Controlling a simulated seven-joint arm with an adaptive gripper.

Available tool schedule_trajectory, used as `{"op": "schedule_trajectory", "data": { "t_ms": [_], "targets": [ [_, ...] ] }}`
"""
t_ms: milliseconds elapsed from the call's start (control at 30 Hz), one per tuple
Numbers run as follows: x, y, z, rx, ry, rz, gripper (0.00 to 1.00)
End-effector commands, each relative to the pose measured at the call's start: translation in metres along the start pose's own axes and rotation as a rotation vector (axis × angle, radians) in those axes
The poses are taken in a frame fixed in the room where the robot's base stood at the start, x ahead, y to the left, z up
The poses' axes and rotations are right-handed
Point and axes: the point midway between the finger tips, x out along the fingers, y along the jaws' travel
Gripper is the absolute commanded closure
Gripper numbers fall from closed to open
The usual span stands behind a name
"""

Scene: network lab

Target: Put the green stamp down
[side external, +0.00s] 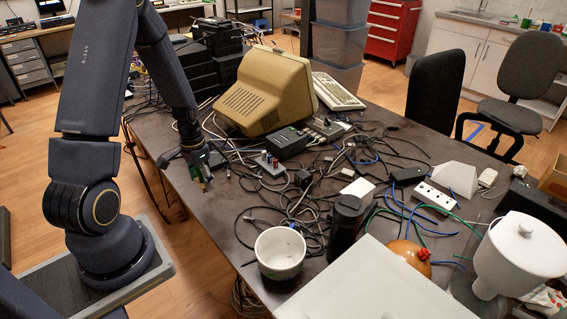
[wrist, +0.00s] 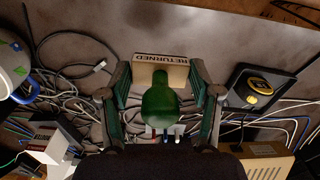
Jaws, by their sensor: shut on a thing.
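The green stamp (wrist: 160,103) has a rounded green handle and a tan block lettered "RETURNED". In the wrist view it sits between the two fingers of my gripper (wrist: 161,88), which is shut on it. The tan lettered block points away from the wrist, towards the top of the picture. In the side view my gripper (side external: 203,180) is low near the table's left edge, in front of the beige monitor. The stamp is small and partly hidden by the fingers there. I cannot tell whether it touches the table (side external: 215,215).
Loose cables (side external: 300,185) cover the table's middle. A beige monitor (side external: 265,90) stands behind, with dark boxes (side external: 287,142) beside it. A white mug (side external: 280,252) and a black cylinder (side external: 345,228) stand nearer the front. Bare tabletop shows along the left edge.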

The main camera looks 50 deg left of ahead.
Motion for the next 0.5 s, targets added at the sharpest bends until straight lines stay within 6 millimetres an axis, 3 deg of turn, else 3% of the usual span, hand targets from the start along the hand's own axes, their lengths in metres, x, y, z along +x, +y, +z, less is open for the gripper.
{"op": "schedule_trajectory", "data": {
  "t_ms": [133, 300, 500],
  "targets": [
    [0.021, -0.014, -0.038, 0.000, -0.001, 0.000, 0.72],
    [0.055, -0.023, -0.062, 0.001, -0.002, 0.001, 0.72],
    [0.070, -0.028, -0.075, 0.001, 0.000, 0.000, 0.72]
  ]
}}
